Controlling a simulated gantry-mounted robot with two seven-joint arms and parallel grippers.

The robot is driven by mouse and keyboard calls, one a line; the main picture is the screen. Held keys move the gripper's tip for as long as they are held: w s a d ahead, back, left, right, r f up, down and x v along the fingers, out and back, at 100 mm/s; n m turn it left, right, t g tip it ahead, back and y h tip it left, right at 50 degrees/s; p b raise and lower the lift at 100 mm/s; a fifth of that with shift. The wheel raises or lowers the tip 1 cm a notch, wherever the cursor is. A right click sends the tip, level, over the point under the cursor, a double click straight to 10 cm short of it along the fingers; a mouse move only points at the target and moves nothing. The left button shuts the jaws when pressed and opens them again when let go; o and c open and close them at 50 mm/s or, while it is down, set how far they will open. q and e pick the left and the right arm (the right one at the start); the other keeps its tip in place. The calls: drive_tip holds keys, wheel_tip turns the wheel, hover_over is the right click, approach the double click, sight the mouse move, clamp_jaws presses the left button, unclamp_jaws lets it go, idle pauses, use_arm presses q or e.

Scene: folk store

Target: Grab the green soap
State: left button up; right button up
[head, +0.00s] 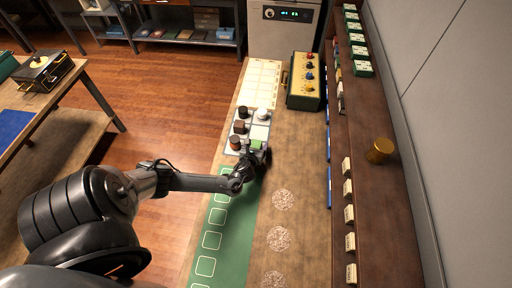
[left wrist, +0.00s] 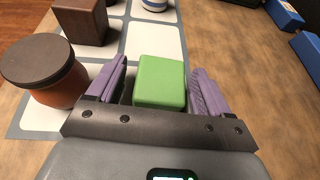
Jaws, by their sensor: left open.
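The green soap (left wrist: 160,82) is a small green block with rounded edges. It stands on a light mat with white squares (left wrist: 116,41). My left gripper (left wrist: 160,85) is open, with its purple fingers on either side of the soap and a narrow gap visible at each side. In the head view my left gripper (head: 254,158) reaches down at the mat's near end, and the green soap (head: 256,145) shows just beyond it. My right gripper is in neither view.
A round brown-lidded jar (left wrist: 50,75) stands close to my left finger, with a dark brown block (left wrist: 80,22) behind it. A yellow-green box with knobs (head: 306,82) stands further back. A shelf with small blocks and a gold cylinder (head: 380,151) runs along the right.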

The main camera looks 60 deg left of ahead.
use_arm(q)
drive_tip(key=c, duration=1.1)
drive_tip(key=shift+r, duration=0.1)
